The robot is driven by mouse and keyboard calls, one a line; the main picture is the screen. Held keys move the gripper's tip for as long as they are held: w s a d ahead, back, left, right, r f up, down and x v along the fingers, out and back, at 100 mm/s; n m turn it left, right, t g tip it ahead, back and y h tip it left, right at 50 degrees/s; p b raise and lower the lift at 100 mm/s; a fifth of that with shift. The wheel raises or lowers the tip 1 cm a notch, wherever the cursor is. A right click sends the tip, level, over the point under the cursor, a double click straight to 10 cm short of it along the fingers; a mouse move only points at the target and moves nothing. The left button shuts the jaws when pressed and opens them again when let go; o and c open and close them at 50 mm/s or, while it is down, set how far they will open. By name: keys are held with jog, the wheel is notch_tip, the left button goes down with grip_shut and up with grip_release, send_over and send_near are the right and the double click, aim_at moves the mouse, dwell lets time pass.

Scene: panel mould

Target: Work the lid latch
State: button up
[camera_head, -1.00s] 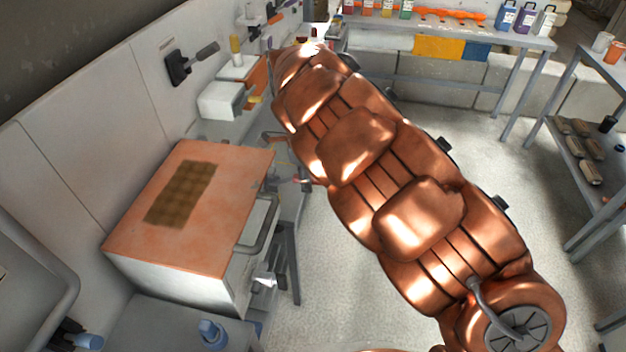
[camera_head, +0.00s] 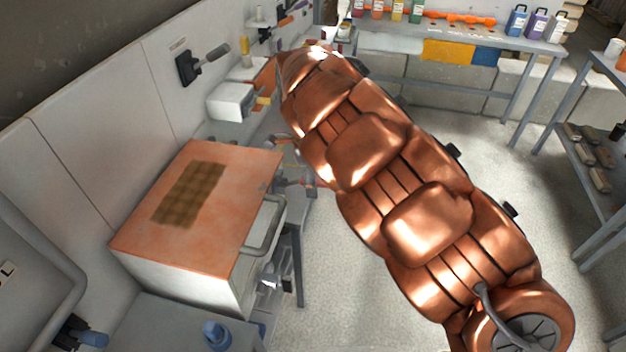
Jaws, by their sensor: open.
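A white box with a copper-coloured top (camera_head: 225,175) stands at the left against the wall panels. A brown checked patch (camera_head: 190,194) lies on its top. A grey looped handle (camera_head: 263,226) is on its right-hand side, and a small shiny fitting (camera_head: 270,281) shows lower down. Small grey and red parts (camera_head: 296,184) show beside the box's far right corner, partly behind my copper-coloured arm; I cannot tell whether one is the latch. My arm runs from the lower right to the upper middle. I cannot make out my gripper; the arm's far end hides that area.
A lever on a black wall plate (camera_head: 190,66) and a small white box (camera_head: 231,101) are farther along the left wall. A bench with bottles (camera_head: 517,22) stands at the back, and a grey shelf rack (camera_head: 590,190) at the right. The floor right of my arm is clear.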

notch_tip(320, 180, up, 12)
jog(key=a, duration=0.1)
dwell(0.6)
dwell(0.6)
jog(key=s+d+r+n, duration=0.25)
jog(key=s+d, duration=0.35)
jog(key=d, duration=0.4)
jog(key=s+d+r+n, duration=0.2)
jog(key=s+d+n, duration=0.3)
jog(key=d, duration=0.4)
jog(key=s+d+f+n, duration=0.1)
jog(key=s+f+n, duration=0.2)
jog(key=s, duration=0.5)
jog(key=s+d+f+n+g, duration=0.1)
jog(key=s+d+f+n, duration=0.1)
jog(key=s+n, duration=0.3)
jog(key=s+d+f+n+y, duration=0.1)
jog(key=s+f+n, duration=0.3)
jog(key=s, duration=0.7)
jog(key=shift+d+g, duration=0.3)
jog(key=shift+d, duration=0.05)
jog(key=shift+c, duration=0.7)
